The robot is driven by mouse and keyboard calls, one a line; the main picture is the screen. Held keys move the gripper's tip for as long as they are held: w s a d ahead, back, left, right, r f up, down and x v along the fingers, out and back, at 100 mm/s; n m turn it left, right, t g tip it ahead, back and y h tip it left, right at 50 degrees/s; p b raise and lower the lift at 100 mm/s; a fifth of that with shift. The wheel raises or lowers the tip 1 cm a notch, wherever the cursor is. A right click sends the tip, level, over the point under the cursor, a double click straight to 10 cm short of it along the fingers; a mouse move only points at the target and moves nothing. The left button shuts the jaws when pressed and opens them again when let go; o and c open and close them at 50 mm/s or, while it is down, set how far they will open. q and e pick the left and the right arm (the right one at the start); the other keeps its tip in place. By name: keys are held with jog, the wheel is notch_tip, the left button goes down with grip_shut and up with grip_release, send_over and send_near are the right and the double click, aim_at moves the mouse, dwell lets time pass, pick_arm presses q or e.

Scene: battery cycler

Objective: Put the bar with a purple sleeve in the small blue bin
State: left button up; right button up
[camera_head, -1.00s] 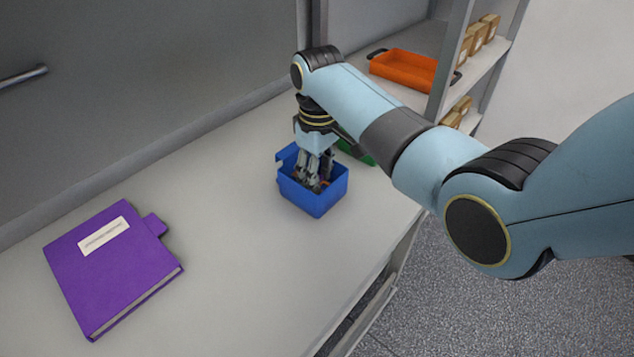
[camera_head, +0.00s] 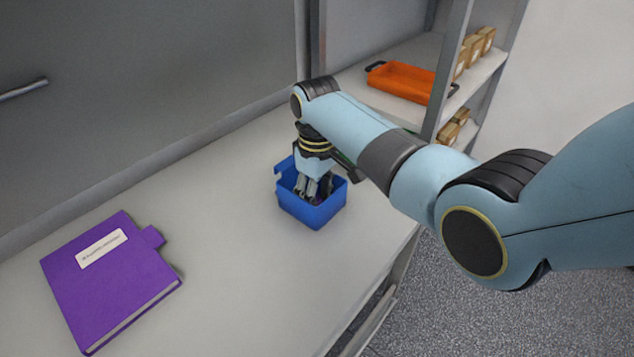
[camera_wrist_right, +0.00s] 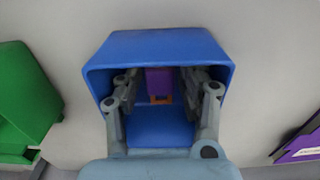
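The small blue bin (camera_head: 312,212) stands on the bench in the head view, and it fills the middle of the right wrist view (camera_wrist_right: 160,45). My right gripper (camera_head: 314,190) points down with its fingers inside the bin. In the right wrist view, the bar with a purple sleeve (camera_wrist_right: 159,82) shows inside the bin between my right fingers (camera_wrist_right: 160,92), with an orange part at its lower end. The fingers flank it closely; whether they press on it is too dark and small to tell. In the head view the bar is mostly hidden. My left gripper is out of view.
A purple binder (camera_head: 125,285) lies at the left of the bench (camera_head: 230,260). A green bin (camera_wrist_right: 22,100) stands close beside the blue one. An orange tray (camera_head: 405,82) and several small boxes sit on the shelf behind. The bench between binder and bin is clear.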

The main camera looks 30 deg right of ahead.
notch_tip(320, 180, up, 12)
dwell(0.4)
jog(key=shift+f, duration=0.15)
